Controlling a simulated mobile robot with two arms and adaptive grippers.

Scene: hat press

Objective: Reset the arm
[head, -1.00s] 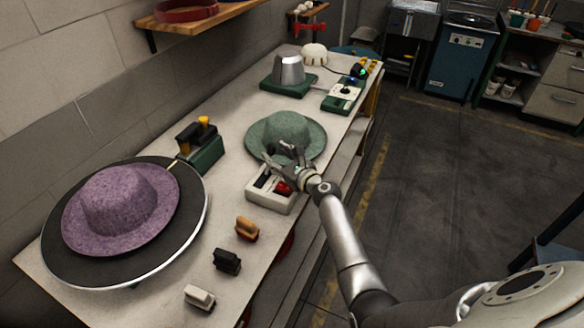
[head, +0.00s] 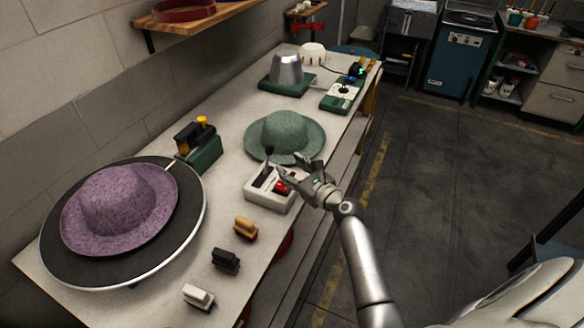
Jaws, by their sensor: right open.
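My right arm reaches up from the lower right of the head view. Its gripper (head: 292,176) is open, with the fingers over the right edge of a white control box (head: 268,203). The box has a dark upright lever (head: 268,158) and a red part (head: 281,187). I cannot tell whether the fingers touch the red part. A green felt hat (head: 285,136) lies just behind the gripper, partly covered by it. A purple felt hat (head: 118,208) sits on a round dark plate (head: 187,232) at the left. My left gripper is not in view.
Three brushes stand along the front edge: tan (head: 246,227), black (head: 226,260) and white (head: 198,296). A green device (head: 200,150) stands near the wall. A metal hat block (head: 287,71) and a green box (head: 342,96) stand at the far end. The floor (head: 450,180) to the right is clear.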

